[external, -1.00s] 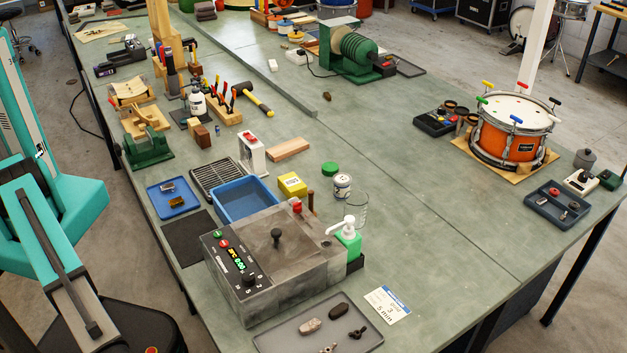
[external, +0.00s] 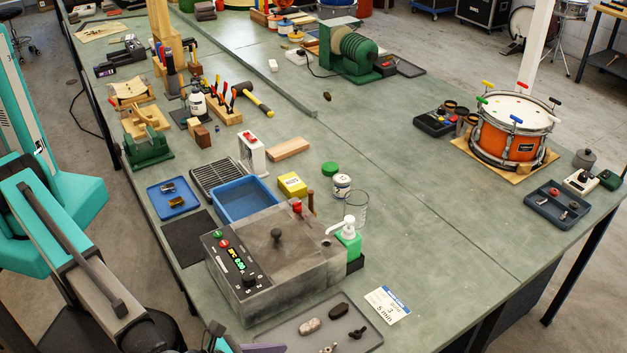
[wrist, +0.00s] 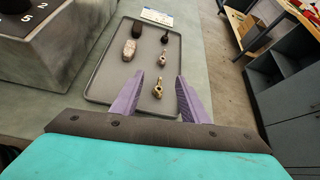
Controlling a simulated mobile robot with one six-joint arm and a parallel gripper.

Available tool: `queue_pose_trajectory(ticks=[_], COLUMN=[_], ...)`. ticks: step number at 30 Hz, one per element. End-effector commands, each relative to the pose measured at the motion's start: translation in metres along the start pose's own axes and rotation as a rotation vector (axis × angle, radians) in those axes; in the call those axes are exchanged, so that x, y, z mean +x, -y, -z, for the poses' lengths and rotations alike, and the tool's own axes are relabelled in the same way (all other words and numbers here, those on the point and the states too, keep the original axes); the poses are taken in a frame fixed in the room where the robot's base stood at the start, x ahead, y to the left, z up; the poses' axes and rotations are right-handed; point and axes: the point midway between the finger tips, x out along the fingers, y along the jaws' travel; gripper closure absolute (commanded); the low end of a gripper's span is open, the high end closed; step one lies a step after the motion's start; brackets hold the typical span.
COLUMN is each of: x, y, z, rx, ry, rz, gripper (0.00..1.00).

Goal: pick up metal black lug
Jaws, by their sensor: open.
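A grey tray (external: 285,338) at the front of the bench holds several small parts. Two are black: an oval one (external: 338,311) and a knobbed lug-like one (external: 357,333). In the wrist view they are the black oval piece (wrist: 138,28) and the dark knobbed piece (wrist: 165,38), at the far end of the tray. My gripper (wrist: 160,77) is open and empty, its purple fingers over the tray's near end. A brassy metal lug (wrist: 158,90) shows between the fingers, and a duller metal lug (wrist: 163,61) lies beyond them. I cannot tell the gripper's height above the tray.
A mottled grey piece (wrist: 129,49) lies on the tray's left. A large grey control-panel box (external: 275,262) stands beside the tray. A white-and-blue card (external: 387,305) and a green pump bottle (external: 348,240) are near. Bare bench lies right of the card.

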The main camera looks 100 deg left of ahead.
Motion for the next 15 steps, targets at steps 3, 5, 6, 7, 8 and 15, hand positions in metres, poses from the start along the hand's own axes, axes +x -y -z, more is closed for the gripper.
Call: queue_pose_trajectory(ticks=[3, 5, 6, 7, 8, 15], x=[0.018, 0.023, 0.025, 0.026, 0.027, 0.027], y=[-0.027, -0.036, -0.041, -0.043, -0.045, -0.047], z=[-0.018, -0.026, -0.029, -0.032, -0.034, -0.037], rx=[0.062, 0.085, 0.096, 0.103, 0.108, 0.116], ry=[0.089, 0.122, 0.139, 0.149, 0.157, 0.168], rz=[-0.07, -0.095, -0.108, -0.116, -0.121, -0.129], gripper=[0.59, 0.59, 0.59, 0.59, 0.59, 0.59])
